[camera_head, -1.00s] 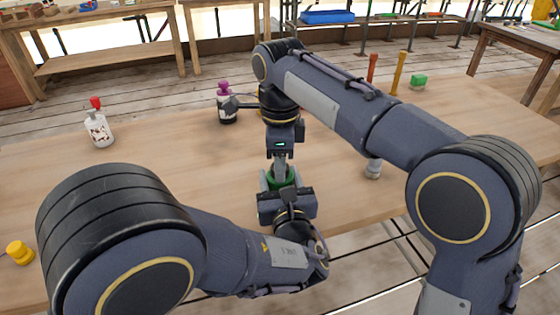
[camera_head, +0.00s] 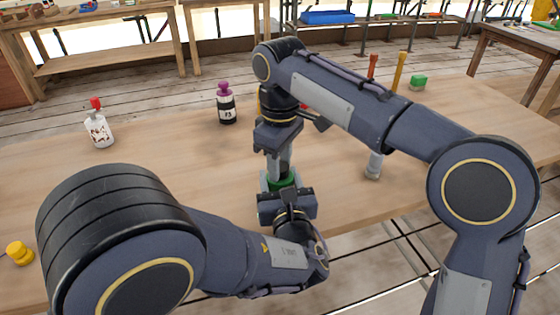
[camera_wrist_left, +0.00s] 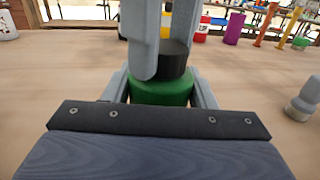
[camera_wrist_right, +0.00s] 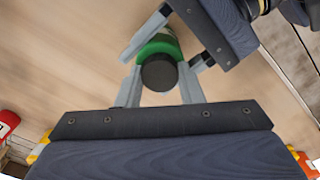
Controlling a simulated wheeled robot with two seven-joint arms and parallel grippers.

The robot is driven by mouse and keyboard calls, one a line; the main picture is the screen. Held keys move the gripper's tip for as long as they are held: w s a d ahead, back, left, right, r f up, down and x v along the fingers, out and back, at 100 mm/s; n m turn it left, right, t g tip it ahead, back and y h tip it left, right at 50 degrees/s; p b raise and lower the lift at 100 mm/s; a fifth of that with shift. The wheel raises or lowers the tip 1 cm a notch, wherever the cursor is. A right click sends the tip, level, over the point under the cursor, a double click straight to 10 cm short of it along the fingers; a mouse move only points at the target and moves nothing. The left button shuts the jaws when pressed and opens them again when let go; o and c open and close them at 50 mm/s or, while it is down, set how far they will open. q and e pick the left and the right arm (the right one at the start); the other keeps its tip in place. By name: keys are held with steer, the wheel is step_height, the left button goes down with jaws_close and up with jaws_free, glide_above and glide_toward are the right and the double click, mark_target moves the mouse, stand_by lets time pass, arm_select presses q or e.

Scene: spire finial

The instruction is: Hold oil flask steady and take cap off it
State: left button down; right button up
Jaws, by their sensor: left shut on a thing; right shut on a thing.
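The oil flask (camera_wrist_left: 160,93) is green with a black cap (camera_wrist_left: 175,62). It stands upright near the table's front edge; in the head view only a green part of it (camera_head: 284,184) shows between my grippers. My left gripper (camera_wrist_left: 160,88) is shut on the green body from the front, one finger each side. My right gripper (camera_wrist_right: 160,82) points down from above and is shut on the black cap (camera_wrist_right: 159,73). The cap sits directly on the green body, with no gap that I can make out. The flask's lower part is mostly hidden.
A white bottle with a red top (camera_head: 98,128) stands at left, a purple-capped dark bottle (camera_head: 226,104) farther back. A yellow piece (camera_head: 19,252) lies front left. A grey-white piece (camera_head: 374,168) stands right of the grippers. A green block (camera_head: 418,82) lies back right.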

steer(key=n, duration=1.2)
steer(key=shift+r, duration=0.2)
steer(key=shift+r, duration=0.95)
steer(key=shift+r, duration=0.1)
steer(key=shift+r, duration=1.9)
arm_select(q)
steer(key=c, duration=0.5)
jaws_free()
